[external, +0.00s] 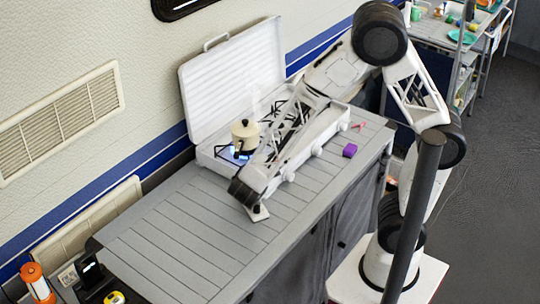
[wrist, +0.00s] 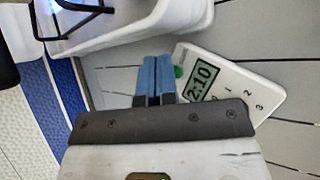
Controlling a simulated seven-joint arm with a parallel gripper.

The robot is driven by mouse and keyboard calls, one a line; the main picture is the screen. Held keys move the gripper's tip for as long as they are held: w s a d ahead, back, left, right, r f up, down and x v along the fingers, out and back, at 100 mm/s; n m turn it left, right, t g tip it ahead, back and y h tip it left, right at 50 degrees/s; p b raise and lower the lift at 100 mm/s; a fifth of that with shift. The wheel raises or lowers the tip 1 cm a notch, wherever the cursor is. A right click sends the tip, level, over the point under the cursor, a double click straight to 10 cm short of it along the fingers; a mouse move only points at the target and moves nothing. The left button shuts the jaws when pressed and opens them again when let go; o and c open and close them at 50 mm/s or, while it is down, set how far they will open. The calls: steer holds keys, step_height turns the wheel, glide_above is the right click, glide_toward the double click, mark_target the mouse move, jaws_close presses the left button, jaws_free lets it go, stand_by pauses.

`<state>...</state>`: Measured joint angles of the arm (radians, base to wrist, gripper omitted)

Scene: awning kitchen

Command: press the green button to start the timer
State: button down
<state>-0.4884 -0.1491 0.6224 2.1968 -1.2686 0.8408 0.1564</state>
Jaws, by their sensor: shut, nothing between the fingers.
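The white timer (wrist: 228,88) lies on the slatted counter in the wrist view, with a display reading 2:10 and buttons numbered 1, 2 and 3. Its green button (wrist: 179,72) sits at the left end beside the display. My gripper (wrist: 157,62) is shut and empty, with its blue fingertips just left of the green button. I cannot tell whether they touch the timer. Part of the timer's lower side is hidden behind the gripper body. In the external view the end of my arm is low over the counter, and the fingertips are not clearly visible.
An open white camp stove (external: 232,85) stands at the back of the counter (external: 175,245), with a cream pot (external: 245,134) and blue flame. Its edge is near the gripper in the wrist view.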

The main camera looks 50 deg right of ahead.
steer(key=shift+s+d+f, duration=0.3)
steer(key=shift+s+f, duration=0.25)
steer(key=shift+f, duration=0.05)
steer(key=shift+s+d+r, duration=0.15)
steer(key=shift+s+r, duration=0.05)
steer(key=shift+r, duration=0.35)
steer(key=shift+w+r, duration=0.2)
steer(key=shift+r, duration=2.65)
